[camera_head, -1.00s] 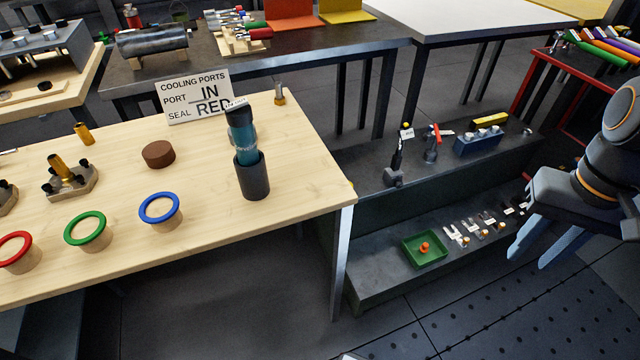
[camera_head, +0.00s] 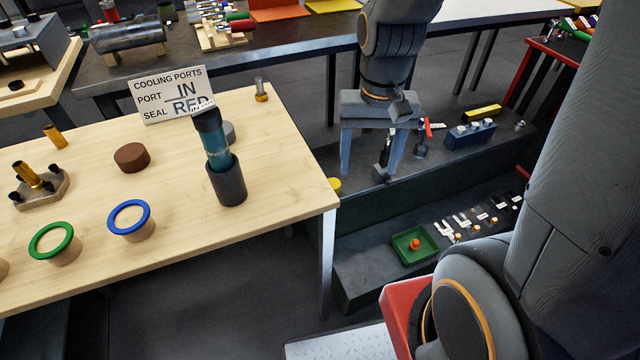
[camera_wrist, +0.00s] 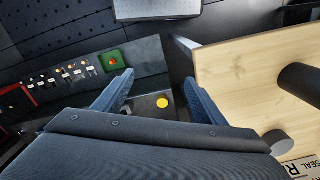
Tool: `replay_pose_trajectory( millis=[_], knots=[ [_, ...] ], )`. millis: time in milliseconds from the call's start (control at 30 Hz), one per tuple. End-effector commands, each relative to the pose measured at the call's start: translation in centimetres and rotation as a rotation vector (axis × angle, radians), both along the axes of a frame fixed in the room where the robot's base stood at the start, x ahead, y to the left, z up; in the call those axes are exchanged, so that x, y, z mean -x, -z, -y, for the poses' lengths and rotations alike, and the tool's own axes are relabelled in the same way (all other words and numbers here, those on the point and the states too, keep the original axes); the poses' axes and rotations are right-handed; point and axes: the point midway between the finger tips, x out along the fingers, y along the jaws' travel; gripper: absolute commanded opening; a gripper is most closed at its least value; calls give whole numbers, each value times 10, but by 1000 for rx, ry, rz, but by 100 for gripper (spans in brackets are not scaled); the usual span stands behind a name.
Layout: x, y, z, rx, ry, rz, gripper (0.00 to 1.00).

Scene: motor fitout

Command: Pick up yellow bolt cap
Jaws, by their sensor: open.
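A small round yellow cap (camera_head: 334,185) shows at the right edge of the wooden table, on the dark upper shelf and partly hidden by the tabletop. The wrist view shows it as a yellow disc (camera_wrist: 162,103) between my two fingers in the picture, apart from them. My gripper (camera_head: 368,172) points down over the left part of the upper shelf, right of the cap. Its fingers (camera_wrist: 158,78) are spread wide with nothing held. In the head view they overlap a small dark upright tool with a white label.
The wooden table (camera_head: 290,190) edge is close left of my gripper. A red-handled part (camera_head: 427,130), a blue block (camera_head: 470,134) and a yellow bar (camera_head: 482,113) stand to the right. A green tray (camera_head: 414,258) lies on the lower shelf.

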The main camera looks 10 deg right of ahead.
Motion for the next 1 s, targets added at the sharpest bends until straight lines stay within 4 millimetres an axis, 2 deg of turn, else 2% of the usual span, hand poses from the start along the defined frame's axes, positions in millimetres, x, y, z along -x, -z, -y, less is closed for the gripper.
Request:
replay_pose_trajectory(
  millis=[33, 100, 267, 500, 633, 800, 1000],
  knots=[
    [-21, 10, -1, 0, 67, -4, 65],
    [-49, 24, -2, 1, 182, -6, 65],
    [-112, 63, -4, 2, 449, -8, 65],
    [-193, 142, -4, 4, 856, -7, 65],
    [-226, 189, -3, 5, 1061, -6, 65],
    [-252, 237, -2, 4, 1261, -5, 65],
    [-263, 262, -2, 3, 1363, -4, 65]
  ],
)
